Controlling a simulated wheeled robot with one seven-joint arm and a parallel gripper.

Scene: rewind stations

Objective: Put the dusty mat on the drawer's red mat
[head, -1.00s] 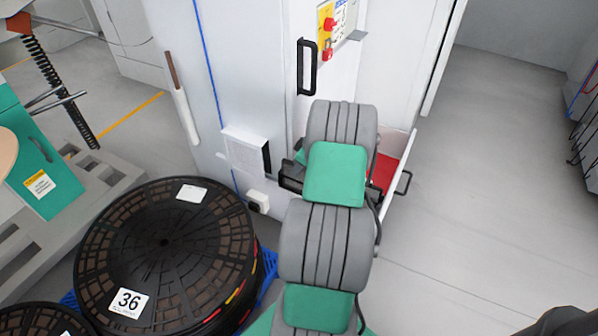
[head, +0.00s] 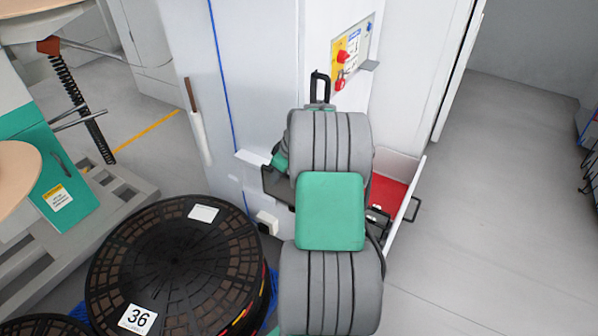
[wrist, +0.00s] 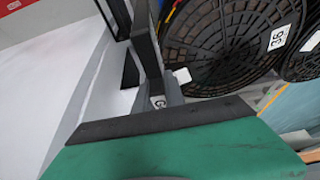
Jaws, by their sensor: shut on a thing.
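In the head view my arm hides most of the gripper and mat, left of the open drawer. The drawer's red mat (head: 387,194) shows inside the drawer (head: 402,168), right of my arm and partly covered by it. A small red patch shows at the wrist view's top left.
A stack of dark round reels (head: 175,265) labelled 36 stands at the lower left. The white cabinet (head: 265,80) rises behind my arm, with a control panel (head: 350,50). A black handle (head: 320,87) is on its front. The floor (head: 500,210) at the right is clear.

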